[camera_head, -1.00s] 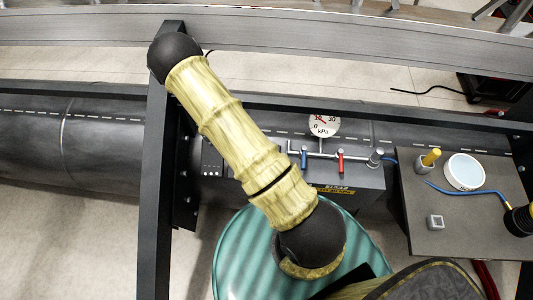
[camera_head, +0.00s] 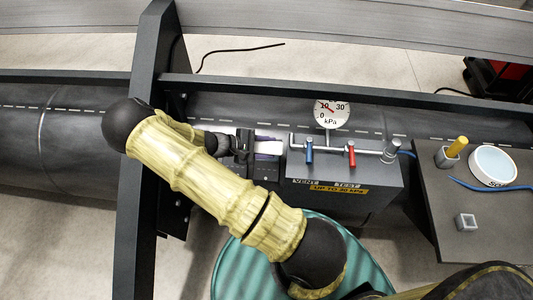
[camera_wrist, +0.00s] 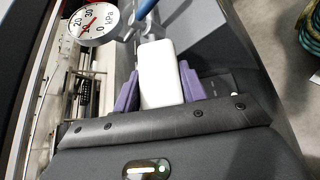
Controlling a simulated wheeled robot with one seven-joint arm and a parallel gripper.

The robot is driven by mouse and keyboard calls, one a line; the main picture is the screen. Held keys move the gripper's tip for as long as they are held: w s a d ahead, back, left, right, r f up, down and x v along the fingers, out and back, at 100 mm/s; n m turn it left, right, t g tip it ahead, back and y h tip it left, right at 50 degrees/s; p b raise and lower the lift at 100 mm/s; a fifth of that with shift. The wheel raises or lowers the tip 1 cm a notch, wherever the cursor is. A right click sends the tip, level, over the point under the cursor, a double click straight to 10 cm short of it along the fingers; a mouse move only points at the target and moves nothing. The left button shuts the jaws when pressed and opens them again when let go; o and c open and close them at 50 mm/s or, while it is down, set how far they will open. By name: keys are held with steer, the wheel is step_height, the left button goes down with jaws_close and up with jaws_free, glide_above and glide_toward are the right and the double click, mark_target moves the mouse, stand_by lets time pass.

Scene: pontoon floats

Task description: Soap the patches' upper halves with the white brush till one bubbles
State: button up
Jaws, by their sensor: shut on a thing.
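My gripper (camera_head: 243,147) is shut on a white block-shaped thing, which looks like the white brush (camera_head: 268,147). In the wrist view the white brush (camera_wrist: 160,73) sits between the purple fingers of my gripper (camera_wrist: 157,88); its bristles are not visible. The gripper is over the dark pontoon float (camera_head: 80,135), just left of the grey test box (camera_head: 343,178). I cannot tell whether the brush touches the float. No patch shows clearly; a dark panel (camera_head: 266,172) lies partly hidden below the gripper. I see no bubbles. A round dish (camera_head: 493,165) with pale contents, partly lettered, stands at the right.
A pressure gauge (camera_head: 332,113) in kPa rises behind the box, with a blue lever (camera_head: 309,151) and a red lever (camera_head: 351,154). A dark upright post (camera_head: 140,195) is close beside my arm.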

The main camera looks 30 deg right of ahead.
mark_target(267, 147)
steer(key=shift+d, duration=0.1)
stand_by(0.3)
steer(key=w+f+b, duration=0.1)
steer(key=d+f+b, duration=0.1)
steer(key=f+b, duration=0.1)
steer(key=shift+w, duration=0.4)
steer(key=shift+w+d+f+b, duration=0.5)
steer(key=shift+w+f+b, duration=0.15)
steer(key=shift+f+b, duration=0.2)
steer(key=shift+w+d+f+b, duration=0.3)
steer(key=shift+w+f+b, duration=0.2)
steer(key=shift+f, duration=0.25)
steer(key=shift+s+d, duration=0.1)
stand_by(0.4)
